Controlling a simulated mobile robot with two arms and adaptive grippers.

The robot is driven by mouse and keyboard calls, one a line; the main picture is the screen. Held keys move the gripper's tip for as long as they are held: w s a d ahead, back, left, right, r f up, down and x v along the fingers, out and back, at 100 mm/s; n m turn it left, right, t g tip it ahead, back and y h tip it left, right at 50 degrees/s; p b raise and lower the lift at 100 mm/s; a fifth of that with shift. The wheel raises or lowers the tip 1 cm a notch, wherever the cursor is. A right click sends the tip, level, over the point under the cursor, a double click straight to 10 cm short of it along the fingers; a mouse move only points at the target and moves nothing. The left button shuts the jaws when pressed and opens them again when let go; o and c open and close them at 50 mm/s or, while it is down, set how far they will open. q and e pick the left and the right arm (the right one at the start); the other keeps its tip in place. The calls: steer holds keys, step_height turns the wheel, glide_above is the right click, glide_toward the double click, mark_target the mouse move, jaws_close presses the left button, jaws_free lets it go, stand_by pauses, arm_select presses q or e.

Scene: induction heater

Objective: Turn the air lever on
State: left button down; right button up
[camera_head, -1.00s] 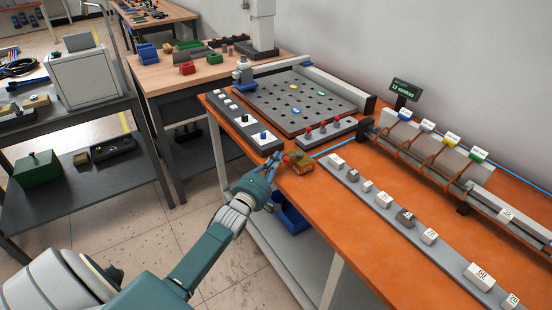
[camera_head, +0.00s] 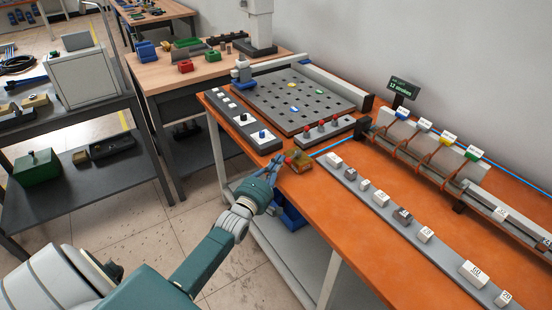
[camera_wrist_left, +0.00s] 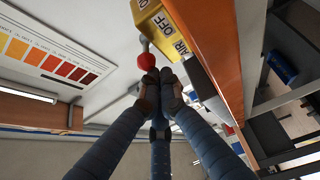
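The air lever is a small yellow box (camera_head: 300,161) with a red ball knob (camera_head: 288,158) on the front edge of the orange table. In the left wrist view the yellow box (camera_wrist_left: 163,25) shows the words AIR and OFF, and the red knob (camera_wrist_left: 147,61) sticks out from it on a pale stem. My left gripper (camera_head: 274,164) is just left of the knob at the table edge. In the left wrist view its fingertips (camera_wrist_left: 163,82) are close together just below the knob, with nothing visible between them. I cannot tell whether they touch it. My right gripper is not in view.
A grey control strip (camera_head: 238,122) with knobs and a perforated plate (camera_head: 305,84) lie behind the lever. A grey rail (camera_head: 385,200) with several numbered blocks runs along the table (camera_head: 335,225) to the right. Floor is open left of the table.

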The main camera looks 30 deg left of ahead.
mark_target(288, 163)
arm_select(q)
steer(key=shift+s+d+r+n+y+p, duration=0.15)
steer(key=shift+d+n+y+p, duration=0.5)
steer(key=shift+y, duration=0.65)
steer(key=shift+s+d, duration=0.15)
steer(key=shift+d, duration=0.95)
steer(key=shift+d+f, duration=0.2)
steer(key=shift+d, duration=0.75)
steer(key=shift+w+d, duration=0.1)
steer(key=shift+w, duration=0.1)
